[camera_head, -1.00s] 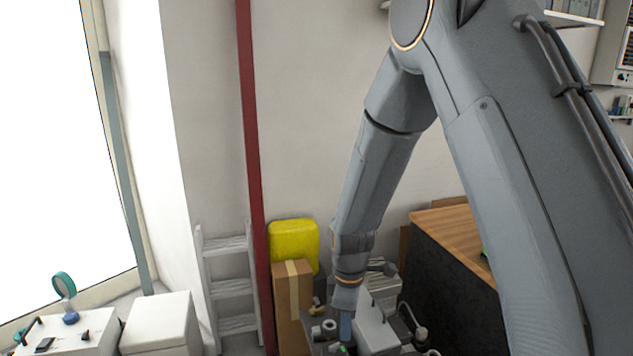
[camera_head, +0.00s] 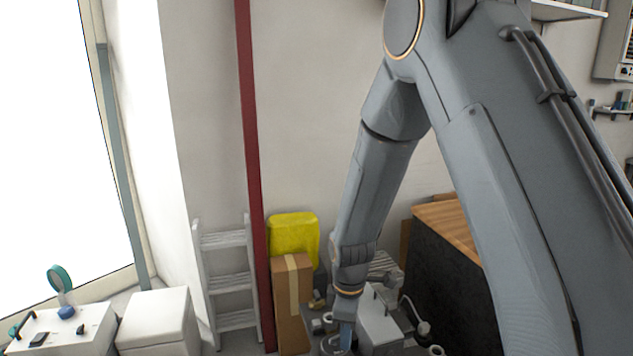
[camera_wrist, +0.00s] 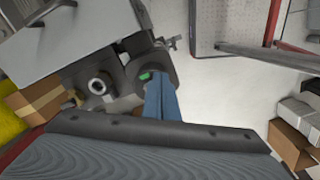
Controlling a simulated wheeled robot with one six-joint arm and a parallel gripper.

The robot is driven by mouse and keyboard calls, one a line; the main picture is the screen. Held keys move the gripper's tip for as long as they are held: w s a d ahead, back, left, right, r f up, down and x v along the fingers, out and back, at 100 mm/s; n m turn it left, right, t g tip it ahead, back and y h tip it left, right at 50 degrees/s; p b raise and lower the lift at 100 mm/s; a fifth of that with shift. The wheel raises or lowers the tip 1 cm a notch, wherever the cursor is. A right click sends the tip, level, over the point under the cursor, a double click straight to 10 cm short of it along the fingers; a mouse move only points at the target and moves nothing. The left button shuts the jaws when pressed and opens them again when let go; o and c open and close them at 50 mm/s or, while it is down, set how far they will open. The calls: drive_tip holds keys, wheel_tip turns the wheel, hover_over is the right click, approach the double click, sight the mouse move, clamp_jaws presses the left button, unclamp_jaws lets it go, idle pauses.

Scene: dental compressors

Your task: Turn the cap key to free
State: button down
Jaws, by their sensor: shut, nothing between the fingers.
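My gripper (camera_wrist: 162,98) shows in the wrist view as two blue fingers held together, with nothing between them. The fingertips are beside a dark round part with a small green mark (camera_wrist: 145,76), possibly the cap with its key; I cannot tell whether they touch it. In the head view my gripper (camera_head: 346,335) points down at the dark compressor parts (camera_head: 328,345) near the bottom edge. The cap key itself is too small and partly covered to make out.
A grey-white box (camera_head: 378,325) stands right beside my gripper. A cardboard box (camera_head: 291,300) and a yellow container (camera_head: 294,236) stand behind to the left. A wood-topped dark cabinet (camera_head: 445,260) is at the right. Pale floor (camera_wrist: 225,105) is open right of the fingers in the wrist view.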

drive_tip(key=shift+w+a, duration=0.4)
drive_tip(key=shift+a, duration=0.05)
idle(0.8)
drive_tip(key=shift+w+d+p, duration=0.15)
drive_tip(key=shift+w+p, duration=0.1)
drive_tip(key=shift+p, duration=0.2)
idle(0.3)
drive_tip(key=shift+w+p, duration=0.45)
drive_tip(key=shift+d, duration=0.1)
idle(0.4)
drive_tip(key=shift+d, duration=0.3)
wheel_tip(320, 180, up, 6)
drive_tip(key=p, duration=0.4)
